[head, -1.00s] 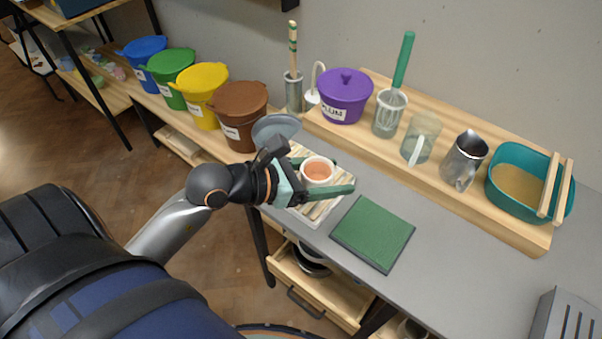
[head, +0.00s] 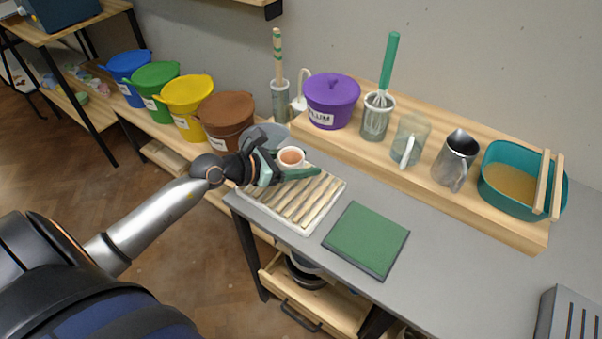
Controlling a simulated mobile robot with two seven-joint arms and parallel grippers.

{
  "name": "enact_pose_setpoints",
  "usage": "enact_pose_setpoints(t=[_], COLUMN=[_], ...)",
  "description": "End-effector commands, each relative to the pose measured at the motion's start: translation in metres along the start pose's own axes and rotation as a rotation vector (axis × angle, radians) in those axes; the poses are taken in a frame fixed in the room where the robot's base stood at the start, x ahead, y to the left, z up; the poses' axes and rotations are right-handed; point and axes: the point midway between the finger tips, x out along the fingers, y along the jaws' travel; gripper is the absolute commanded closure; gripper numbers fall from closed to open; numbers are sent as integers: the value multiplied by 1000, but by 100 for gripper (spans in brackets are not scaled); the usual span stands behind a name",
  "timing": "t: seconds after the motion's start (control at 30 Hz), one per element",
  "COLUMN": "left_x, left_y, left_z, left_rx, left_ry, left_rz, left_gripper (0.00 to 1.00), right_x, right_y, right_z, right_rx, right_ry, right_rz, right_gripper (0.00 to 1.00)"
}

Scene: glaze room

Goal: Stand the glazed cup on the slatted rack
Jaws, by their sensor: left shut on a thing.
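The glazed cup (head: 291,158) is white outside with an orange-brown inside. My left gripper (head: 291,166) is shut on it, with green fingers on either side. The cup is upright over the far part of the slatted rack (head: 290,207). The rack is a white tray with wooden slats near the left end of the grey table, and its visible slats are bare. I cannot tell whether the cup's base touches the slats, as the near finger hides it. My right gripper is not in view.
A green mat (head: 366,239) lies right of the rack. A grey round disc (head: 264,137) is behind my gripper. A wooden shelf (head: 420,178) along the wall holds a purple tub (head: 332,101), a whisk in a jar, jugs and a teal basin (head: 512,184). Lidded buckets stand at left.

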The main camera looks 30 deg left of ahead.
Motion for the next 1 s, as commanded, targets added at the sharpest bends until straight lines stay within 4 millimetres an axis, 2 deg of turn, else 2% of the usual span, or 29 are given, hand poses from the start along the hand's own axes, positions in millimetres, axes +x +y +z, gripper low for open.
enact_pose_setpoints(t=[0.1, 0.3, 0.67, 0.7, 0.93, 1.0], left_x=[6, 15, 16, 17, 16, 16], left_y=[8, 6, 6, 6, 6, 6], left_z=[-10, -32, -36, -36, -36, -36], left_rx=[-1, -1, 1, 1, 1, 1], left_ry=[0, -1, 0, 0, 0, 0], left_rz=[2, 1, 0, 0, 0, 0], left_gripper=[99, 99, 99, 31, 5, 2], right_x=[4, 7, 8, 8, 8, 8], right_y=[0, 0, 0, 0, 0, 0], right_z=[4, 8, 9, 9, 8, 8], right_rx=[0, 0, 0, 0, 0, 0], right_ry=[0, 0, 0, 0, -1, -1], right_rz=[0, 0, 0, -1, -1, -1], right_gripper=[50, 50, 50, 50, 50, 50])
